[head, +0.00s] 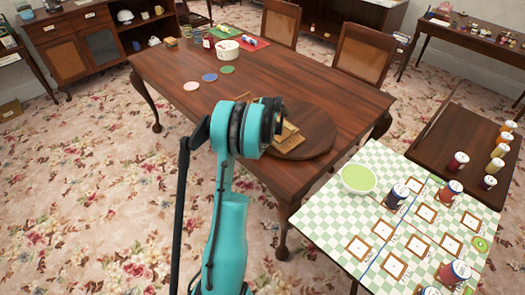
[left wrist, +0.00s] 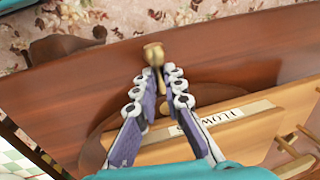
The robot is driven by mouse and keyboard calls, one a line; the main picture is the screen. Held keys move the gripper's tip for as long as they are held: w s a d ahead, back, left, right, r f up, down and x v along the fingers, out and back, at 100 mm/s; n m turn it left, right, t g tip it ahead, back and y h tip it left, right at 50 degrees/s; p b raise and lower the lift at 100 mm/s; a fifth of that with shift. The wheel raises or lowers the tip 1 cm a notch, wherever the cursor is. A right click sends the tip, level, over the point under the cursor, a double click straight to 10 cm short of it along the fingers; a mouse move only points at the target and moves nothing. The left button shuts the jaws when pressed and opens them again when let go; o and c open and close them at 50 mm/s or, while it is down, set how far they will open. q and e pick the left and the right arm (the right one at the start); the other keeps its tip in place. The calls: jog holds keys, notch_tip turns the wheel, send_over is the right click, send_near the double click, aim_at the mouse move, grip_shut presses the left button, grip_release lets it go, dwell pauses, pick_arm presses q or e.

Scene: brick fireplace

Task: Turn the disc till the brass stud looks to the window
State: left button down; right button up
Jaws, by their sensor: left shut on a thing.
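The disc (head: 322,140) is a round dark-wood plate lying on the front right part of the wooden table (head: 200,70). A wooden rack or frame stands on it (head: 288,140); it also shows in the left wrist view with a white label (left wrist: 222,117). The brass stud (left wrist: 153,52) is a small knob with a rounded head. My left gripper (left wrist: 155,78) is shut on the stud, its fingertips on both sides below the head. In the head view my wrist hides the stud and the fingers. My right gripper is out of view. No window shows.
A checked table with a green bowl (head: 358,178), several jars and small frames stands at the right front. A darker side table (head: 440,150) holds more jars. Coloured coasters (head: 209,77) and a white pot (head: 228,48) lie farther back on the wooden table. Chairs stand behind it.

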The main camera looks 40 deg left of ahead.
pick_arm(q)
jog(key=shift+a, duration=0.25)
dwell(0.3)
jog(key=c, duration=1.6)
grip_release()
jog(key=shift+r, duration=0.1)
jog(key=r, duration=0.4)
jog(key=d+r, duration=0.1)
jog(key=r, duration=0.2)
jog(key=d+r, duration=0.1)
jog(key=r, duration=0.3)
jog(key=shift+d+r, duration=0.2)
jog(key=shift+r, duration=0.1)
